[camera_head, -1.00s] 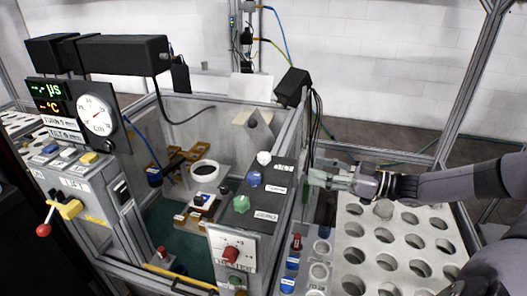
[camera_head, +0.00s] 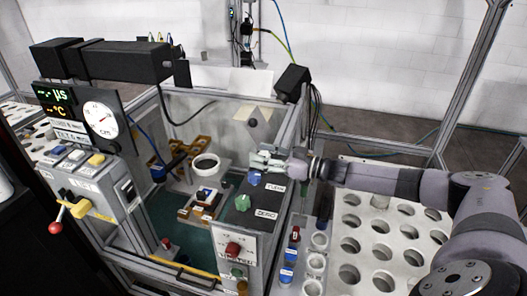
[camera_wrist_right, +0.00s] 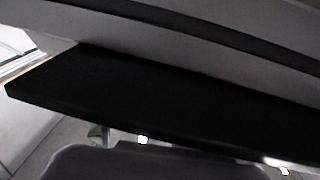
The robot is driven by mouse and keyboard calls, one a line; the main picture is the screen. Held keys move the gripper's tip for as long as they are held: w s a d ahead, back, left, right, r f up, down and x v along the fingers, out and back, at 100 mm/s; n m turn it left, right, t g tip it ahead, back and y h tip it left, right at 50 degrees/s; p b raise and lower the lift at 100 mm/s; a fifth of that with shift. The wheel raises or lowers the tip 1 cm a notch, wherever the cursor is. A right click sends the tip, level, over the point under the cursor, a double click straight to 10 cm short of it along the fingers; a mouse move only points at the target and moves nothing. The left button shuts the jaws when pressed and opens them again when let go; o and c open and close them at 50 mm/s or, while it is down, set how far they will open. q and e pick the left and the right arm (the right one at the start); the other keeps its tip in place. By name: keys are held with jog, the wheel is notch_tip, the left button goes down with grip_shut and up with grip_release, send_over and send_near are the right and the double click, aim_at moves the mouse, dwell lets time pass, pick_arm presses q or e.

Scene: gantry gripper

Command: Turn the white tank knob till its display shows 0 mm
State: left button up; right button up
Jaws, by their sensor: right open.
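My right gripper (camera_head: 262,160) reaches in from the right over the back end of the dark control panel (camera_head: 247,222). Its fingers are open and cover the spot of the white knob, which I cannot make out; nor can I tell whether they touch it. The knob's display is hidden too. A blue knob (camera_head: 254,178) sits just in front of the fingers and a green knob (camera_head: 242,202) sits nearer. The right wrist view shows a wide black slab (camera_wrist_right: 150,100), with no knob visible. My left gripper is not in view.
A glass-walled tank (camera_head: 175,215) with a white ring (camera_head: 205,165) inside lies left of the panel. A red knob (camera_head: 233,249) is on its front box. A white rack (camera_head: 395,235) with several round holes stands at right. A black box (camera_head: 292,83) is mounted behind.

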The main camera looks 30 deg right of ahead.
jog(key=c, duration=1.2)
jog(key=shift+y, duration=0.3)
jog(key=shift+n+g+y+b, duration=0.3)
jog(key=shift+n+g+b, duration=0.1)
jog(key=shift+n, duration=0.1)
jog(key=shift+n+g+y, duration=0.4)
jog(key=shift+y, duration=0.1)
jog(key=o, duration=1.2)
